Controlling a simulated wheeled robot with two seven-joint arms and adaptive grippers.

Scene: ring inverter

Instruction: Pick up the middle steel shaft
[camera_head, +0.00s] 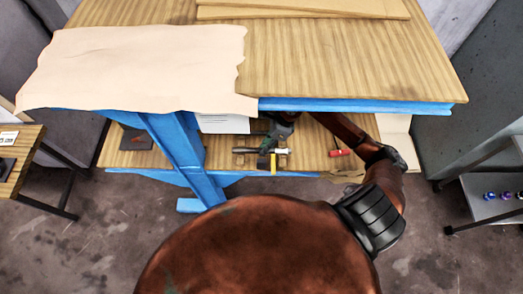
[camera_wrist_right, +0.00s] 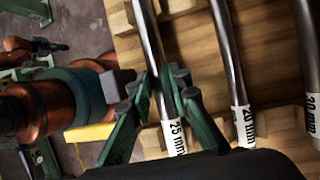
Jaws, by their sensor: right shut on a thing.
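Three steel shafts lie side by side on wooden supports in the right wrist view. The left one (camera_wrist_right: 147,35) has a white label reading 25 mm, the middle one (camera_wrist_right: 229,55) has a label that seems to read 28 mm, and the right one (camera_wrist_right: 307,45) seems to read 30 mm. My right gripper (camera_wrist_right: 160,82) has its green fingers closed on the left, 25 mm shaft. The middle shaft stands apart, right of the fingers. In the head view my right gripper (camera_head: 272,142) is low by the lower shelf, partly hidden under the upper top. My left gripper is not visible.
The bench's wooden upper top (camera_head: 340,60) overhangs the lower shelf (camera_head: 305,158). A blue leg (camera_head: 175,145) stands left of the gripper. A red-handled tool (camera_head: 340,153) lies on the shelf to the right. Side tables stand at both edges.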

